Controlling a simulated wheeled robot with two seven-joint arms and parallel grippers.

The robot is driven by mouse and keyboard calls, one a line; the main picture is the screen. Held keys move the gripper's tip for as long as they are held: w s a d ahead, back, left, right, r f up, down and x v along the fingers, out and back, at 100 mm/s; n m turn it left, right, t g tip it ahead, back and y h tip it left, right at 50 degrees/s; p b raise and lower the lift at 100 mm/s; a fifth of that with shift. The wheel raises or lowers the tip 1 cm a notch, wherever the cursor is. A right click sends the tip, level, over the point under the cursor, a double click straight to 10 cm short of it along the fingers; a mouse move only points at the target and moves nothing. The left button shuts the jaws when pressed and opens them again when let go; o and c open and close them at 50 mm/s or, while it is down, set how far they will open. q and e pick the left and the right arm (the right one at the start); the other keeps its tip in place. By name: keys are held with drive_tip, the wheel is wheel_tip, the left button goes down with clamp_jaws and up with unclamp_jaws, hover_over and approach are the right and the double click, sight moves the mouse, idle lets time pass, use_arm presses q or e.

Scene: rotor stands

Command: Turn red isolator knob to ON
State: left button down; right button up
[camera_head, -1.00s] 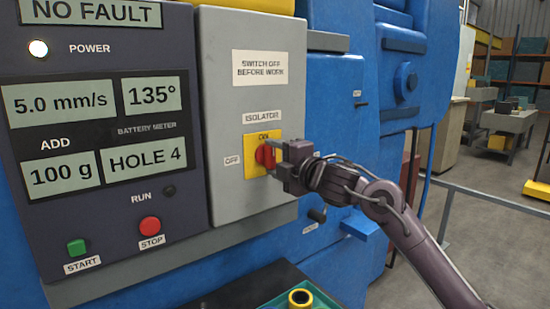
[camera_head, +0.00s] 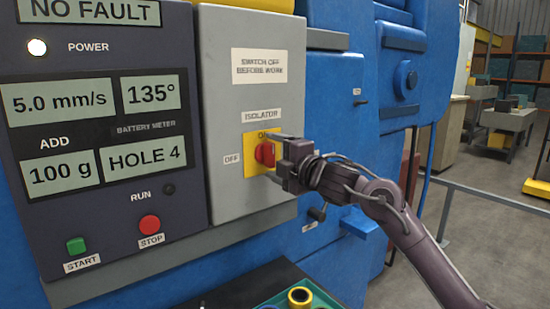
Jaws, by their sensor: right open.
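The red isolator knob (camera_head: 264,153) sits on a yellow plate (camera_head: 249,167) on the grey isolator box (camera_head: 262,105). The knob's grip looks upright, toward the ON mark at the plate's top; the OFF label (camera_head: 231,158) is to its left. My right gripper (camera_head: 272,155) comes in from the right at the knob. Its fingers are open, one above and one below the knob, apart from it as far as I can see. The gripper body hides the plate's right side. My left gripper is not in view.
A dark control panel (camera_head: 100,205) left of the box has a lit power lamp (camera_head: 37,47), a green start button (camera_head: 76,246) and a red stop button (camera_head: 149,224). A green tray (camera_head: 268,303) with a yellow ring (camera_head: 300,297) is below. A railing (camera_head: 490,202) stands right.

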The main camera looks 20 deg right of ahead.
drive_tip(key=shift+s, duration=0.25)
drive_tip(key=b+v, duration=0.3)
drive_tip(key=v, duration=0.4)
drive_tip(key=shift+s+d, duration=0.15)
